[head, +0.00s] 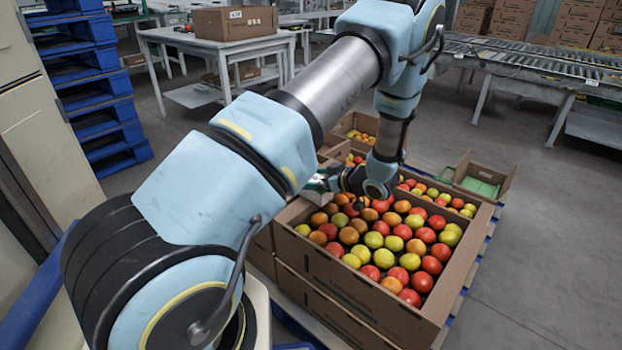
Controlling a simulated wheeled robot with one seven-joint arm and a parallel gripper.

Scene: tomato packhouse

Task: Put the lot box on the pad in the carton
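A small open carton (462,168) with raised flaps stands at the right, behind the large tomato carton. A flat green pad (480,187) lies in it, and nothing shows on the pad. My gripper (328,183) is low over the left part of the tomatoes, well left of the small carton. A small white and green thing (317,183), perhaps the lot box, shows at its fingertips, partly hidden by my arm. The view is too small to tell whether the fingers are closed on it.
A large carton (350,296) of red, orange and yellow-green tomatoes fills the pallet's front. More cartons stand behind it. Blue pallets (95,90) are stacked at left. A table (195,42) bears a closed box (235,22). A roller conveyor (530,62) runs at back right. The right floor is clear.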

